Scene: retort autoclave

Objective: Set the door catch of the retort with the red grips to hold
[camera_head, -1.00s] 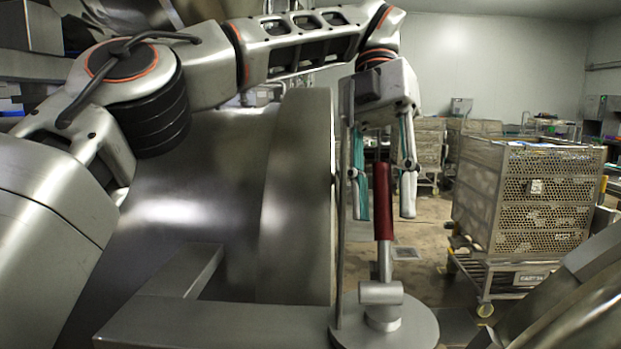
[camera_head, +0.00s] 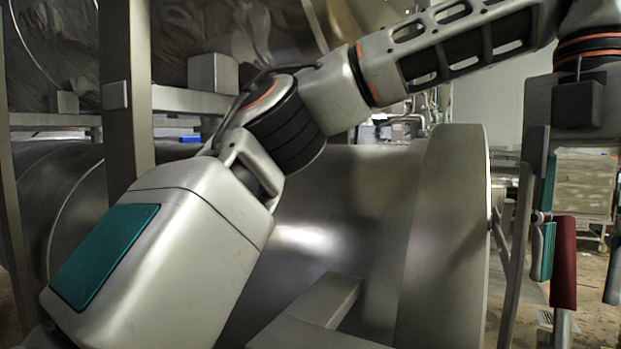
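The retort (camera_head: 360,200) is a large steel cylinder lying across the middle, with a thick round rim (camera_head: 447,240) at its right end. A lever with a red grip (camera_head: 563,265) stands upright near the right edge, beyond that rim. My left arm reaches over the retort from the left. My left gripper (camera_head: 577,265) hangs down at the right edge with its fingers apart, one on each side of the red grip. I cannot tell whether either finger touches it. The right finger is partly cut off by the frame. The lever's base is below the frame. My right gripper is not in view.
A steel post (camera_head: 125,95) and a horizontal beam stand at the left. A flat steel bar (camera_head: 315,312) juts out at the bottom middle.

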